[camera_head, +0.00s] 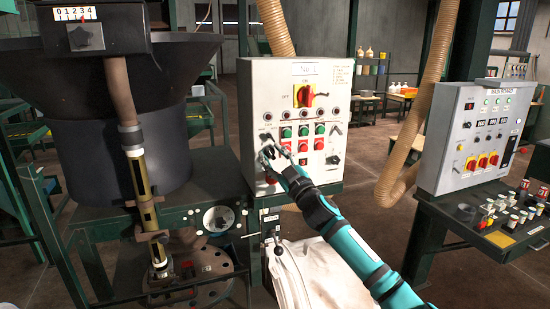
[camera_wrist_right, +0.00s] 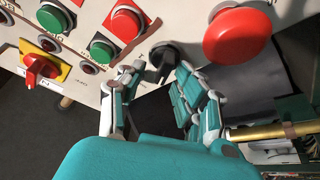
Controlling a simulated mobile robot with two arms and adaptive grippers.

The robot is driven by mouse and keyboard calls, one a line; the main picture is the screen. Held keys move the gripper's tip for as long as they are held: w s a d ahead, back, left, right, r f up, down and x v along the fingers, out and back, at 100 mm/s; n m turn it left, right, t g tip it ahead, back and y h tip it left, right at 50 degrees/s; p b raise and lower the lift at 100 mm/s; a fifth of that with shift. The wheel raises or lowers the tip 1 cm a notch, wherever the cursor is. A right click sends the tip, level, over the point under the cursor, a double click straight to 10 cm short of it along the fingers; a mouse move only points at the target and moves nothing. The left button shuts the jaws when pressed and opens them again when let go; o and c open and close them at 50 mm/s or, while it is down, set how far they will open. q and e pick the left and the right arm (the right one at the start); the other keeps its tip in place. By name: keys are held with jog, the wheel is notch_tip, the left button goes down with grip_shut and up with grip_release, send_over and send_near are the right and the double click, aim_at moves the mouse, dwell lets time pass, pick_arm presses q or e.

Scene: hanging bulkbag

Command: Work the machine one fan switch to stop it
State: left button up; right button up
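The machine one control panel (camera_head: 297,72) is a pale box labelled "No 1" in the middle of the head view. My right gripper (camera_head: 268,153) is at the lower left of its face. In the right wrist view my right gripper (camera_wrist_right: 158,72) is open, with its fingers on either side of a small black rotary switch (camera_wrist_right: 165,54). A gap shows between the fingers; I cannot tell whether either touches the switch. The switch's label is not readable. A large red push button (camera_wrist_right: 237,37) sits beside the switch. My left gripper is not in view.
A red and yellow main switch (camera_head: 304,95) is higher on the panel, with green buttons (camera_head: 287,132) below. A second control box (camera_head: 475,135) stands right. A hopper (camera_head: 120,130) stands left. A white bag (camera_head: 315,275) hangs below the panel.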

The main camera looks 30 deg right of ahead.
jog(key=shift+s+f, duration=0.3)
jog(key=shift+f, duration=0.05)
jog(key=v, duration=1.1)
jog(key=shift+s+r, duration=0.2)
jog(key=shift+r, duration=0.05)
jog(key=shift+d+f, duration=0.1)
jog(key=s+d+f+m+g+h+b, duration=0.15)
jog(key=f+g, duration=0.25)
jog(key=f, duration=1.7)
jog(key=s+f+m+g+h+b, duration=0.15)
jog(key=f+g, duration=0.25)
jog(key=f, duration=1.6)
jog(key=s+a+f+m+g+y+b, duration=0.1)
jog(key=s+a+f+g, duration=0.2)
jog(key=s+f, duration=0.6)
jog(key=s+a+f+g+y+b, duration=0.15)
jog(key=s+f, duration=0.35)
jog(key=f, duration=0.8)
jog(key=s+a+f+g, duration=0.2)
jog(key=s+a+f, duration=0.3)
jog(key=s, duration=0.6)
jog(key=s+a+f+g+y+b, duration=0.1)
jog(key=s+a+f+g, duration=0.2)
jog(key=s+a+f, duration=0.3)
jog(key=s+a+f+g, duration=0.3)
jog(key=s+f, duration=0.6)
jog(key=s, duration=0.7)
jog(key=shift+a+b, duration=0.35)
jog(key=shift+a, duration=0.85)
